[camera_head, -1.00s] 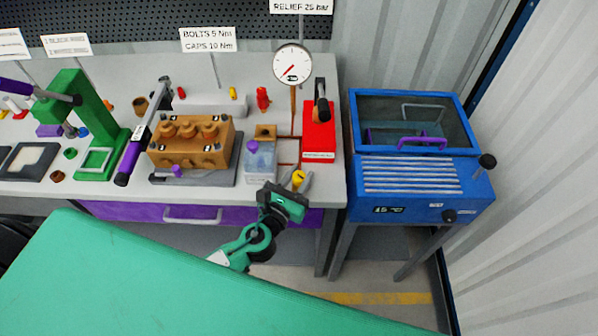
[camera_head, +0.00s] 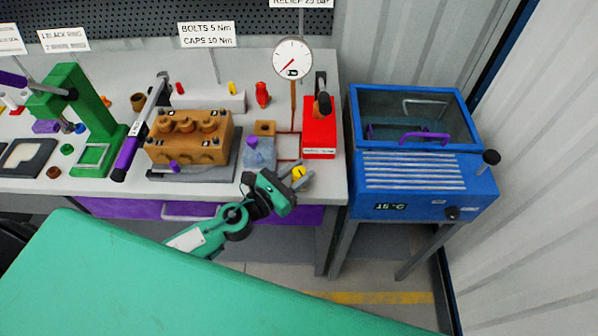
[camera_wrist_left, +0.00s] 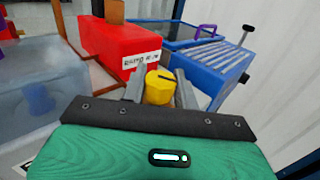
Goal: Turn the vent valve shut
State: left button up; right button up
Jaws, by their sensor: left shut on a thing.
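The vent valve's yellow knob (camera_head: 298,172) is at the front edge of the bench, below the red pump box. In the left wrist view the yellow knob (camera_wrist_left: 159,87) has a dark slot on its top and sits between the two grey fingers. My left gripper (camera_head: 301,177) comes in from the lower left and is shut on the knob. The left gripper's fingers (camera_wrist_left: 160,90) flank the knob on both sides in the wrist view. The valve body under the knob is hidden. My right gripper is not in view.
The red box (camera_head: 319,135) stands just behind the knob, with a dial gauge (camera_head: 292,60) on a post beside it. A clear container (camera_head: 260,157) is to the left, near the gripper. A blue chest (camera_head: 420,185) stands to the right past a gap.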

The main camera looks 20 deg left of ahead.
pick_arm(q)
jog(key=o, duration=1)
jog(key=shift+c, duration=0.2)
jog(key=shift+s, duration=0.1)
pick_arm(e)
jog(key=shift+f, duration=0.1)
pick_arm(q)
jog(key=shift+s+a+f, duration=0.1)
jog(key=shift+s+a, duration=0.1)
jog(key=b+v, duration=0.3)
jog(key=v, duration=0.2)
jog(key=shift+f, duration=0.15)
jog(key=b, duration=0.5)
send_near(294, 178)
jog(key=s, duration=0.1)
jog(key=shift+s+a+r, duration=0.2)
jog(key=shift+s+a, duration=0.25)
jog(key=shift+a, duration=0.05)
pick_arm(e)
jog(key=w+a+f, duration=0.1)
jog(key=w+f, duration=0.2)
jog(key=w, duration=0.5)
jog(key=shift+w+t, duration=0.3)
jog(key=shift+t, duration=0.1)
